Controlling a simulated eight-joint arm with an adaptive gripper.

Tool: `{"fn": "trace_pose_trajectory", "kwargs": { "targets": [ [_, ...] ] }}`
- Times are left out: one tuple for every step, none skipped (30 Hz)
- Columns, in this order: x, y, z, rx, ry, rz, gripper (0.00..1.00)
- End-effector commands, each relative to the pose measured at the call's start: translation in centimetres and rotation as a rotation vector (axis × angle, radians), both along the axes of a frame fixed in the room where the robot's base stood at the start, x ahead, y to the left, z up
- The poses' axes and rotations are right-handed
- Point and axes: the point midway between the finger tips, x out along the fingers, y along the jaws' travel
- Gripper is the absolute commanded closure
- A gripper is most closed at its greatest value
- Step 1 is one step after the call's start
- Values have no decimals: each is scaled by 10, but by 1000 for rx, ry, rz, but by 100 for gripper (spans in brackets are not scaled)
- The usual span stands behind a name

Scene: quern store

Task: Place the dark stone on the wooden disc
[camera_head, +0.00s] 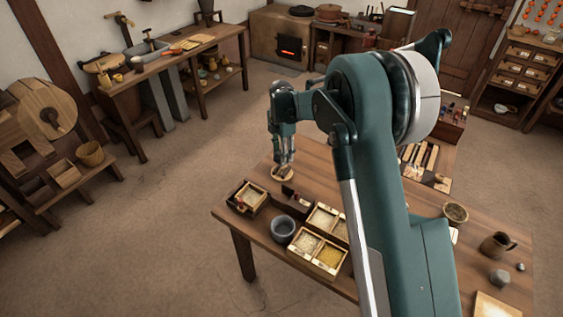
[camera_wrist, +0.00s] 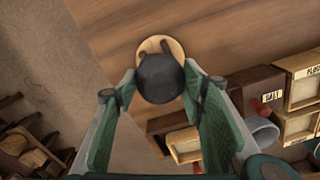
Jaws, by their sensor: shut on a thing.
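The dark stone (camera_wrist: 160,80) is a rounded, nearly black lump between the fingertips of my gripper (camera_wrist: 159,70) in the wrist view. The gripper is shut on it. The pale wooden disc (camera_wrist: 177,46) shows behind the stone, which covers much of it. In the head view my gripper (camera_head: 283,160) points down over the wooden disc (camera_head: 283,175), near the table's far left part. I cannot tell whether the stone touches the disc. The stone is not clear in the head view.
Boxes of grain (camera_head: 318,252), a grey-blue pot (camera_head: 283,228) and a small wooden box (camera_head: 248,197) stand on the table (camera_head: 388,205) nearer the camera. A tool tray (camera_head: 425,160) lies to the right. A bowl (camera_head: 455,212), jug (camera_head: 494,244) and grey stone (camera_head: 499,278) stand further right.

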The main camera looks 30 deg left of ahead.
Motion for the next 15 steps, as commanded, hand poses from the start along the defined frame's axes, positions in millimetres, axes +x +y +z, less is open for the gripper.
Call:
{"fn": "trace_pose_trajectory", "kwargs": {
  "targets": [
    [0,0,-2,0,0,0,78],
    [0,0,-3,0,0,0,78],
    [0,0,-3,0,0,0,78],
    [0,0,-3,0,0,0,78],
    [0,0,-3,0,0,0,78],
    [0,0,-3,0,0,0,78],
    [0,0,-3,0,0,0,78],
    [0,0,-3,0,0,0,78],
    [0,0,-3,0,0,0,78],
    [0,0,-3,0,0,0,78],
    [0,0,-3,0,0,0,78],
    [0,0,-4,0,0,0,78],
    [0,0,-5,0,0,0,78],
    [0,0,-7,0,0,0,78],
    [0,0,-10,0,0,0,78]
  ]
}}
